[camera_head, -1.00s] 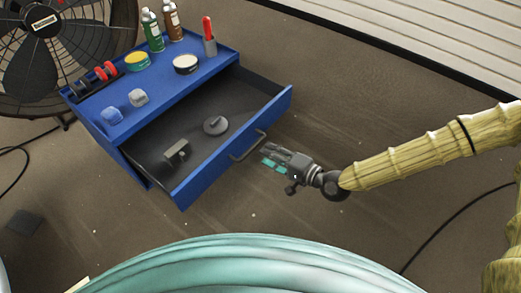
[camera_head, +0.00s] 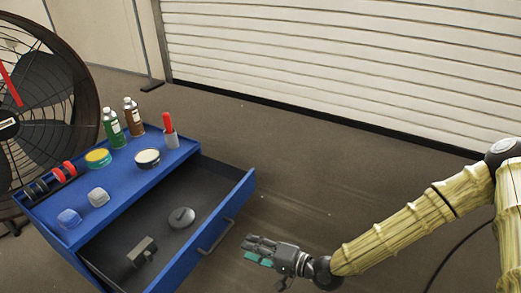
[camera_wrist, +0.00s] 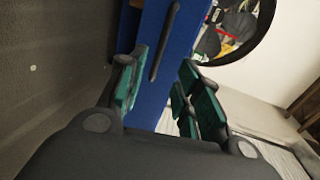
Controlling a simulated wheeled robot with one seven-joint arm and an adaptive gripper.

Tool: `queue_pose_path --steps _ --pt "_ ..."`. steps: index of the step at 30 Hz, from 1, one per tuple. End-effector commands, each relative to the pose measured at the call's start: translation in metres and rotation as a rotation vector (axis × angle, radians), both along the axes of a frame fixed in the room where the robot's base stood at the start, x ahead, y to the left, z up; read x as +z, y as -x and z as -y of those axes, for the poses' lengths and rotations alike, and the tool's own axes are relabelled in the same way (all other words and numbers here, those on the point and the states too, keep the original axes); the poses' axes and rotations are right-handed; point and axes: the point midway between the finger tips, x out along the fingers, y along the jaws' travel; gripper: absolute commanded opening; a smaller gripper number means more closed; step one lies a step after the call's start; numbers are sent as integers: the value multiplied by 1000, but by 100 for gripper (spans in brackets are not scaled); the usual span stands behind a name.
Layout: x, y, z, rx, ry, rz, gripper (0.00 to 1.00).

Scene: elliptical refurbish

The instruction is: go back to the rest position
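My gripper (camera_head: 262,250) is out in front of the blue tool chest's open drawer, to the right of the drawer handle (camera_head: 214,238) and apart from it. In the wrist view my gripper (camera_wrist: 158,95) shows two green-padded fingers spread apart with nothing between them. The blue drawer front (camera_wrist: 180,50) and its dark handle (camera_wrist: 163,42) lie beyond the fingers.
The open drawer (camera_head: 236,200) holds a round grey disc (camera_head: 181,217) and a small block-like part (camera_head: 142,251). Spray cans (camera_head: 113,128), tins and a cup stand on the blue top (camera_head: 125,178). A large fan (camera_head: 45,100) stands left. Floor on the right is free.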

Motion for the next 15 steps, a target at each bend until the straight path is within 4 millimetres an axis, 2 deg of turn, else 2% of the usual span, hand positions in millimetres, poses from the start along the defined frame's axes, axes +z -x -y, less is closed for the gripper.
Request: queue_pose_path --steps 5,10,15 --pt "-11 13 -1 11 45 -24 34" --pt "-52 59 5 50 217 -96 34" --pt "-97 115 36 107 452 -170 34"
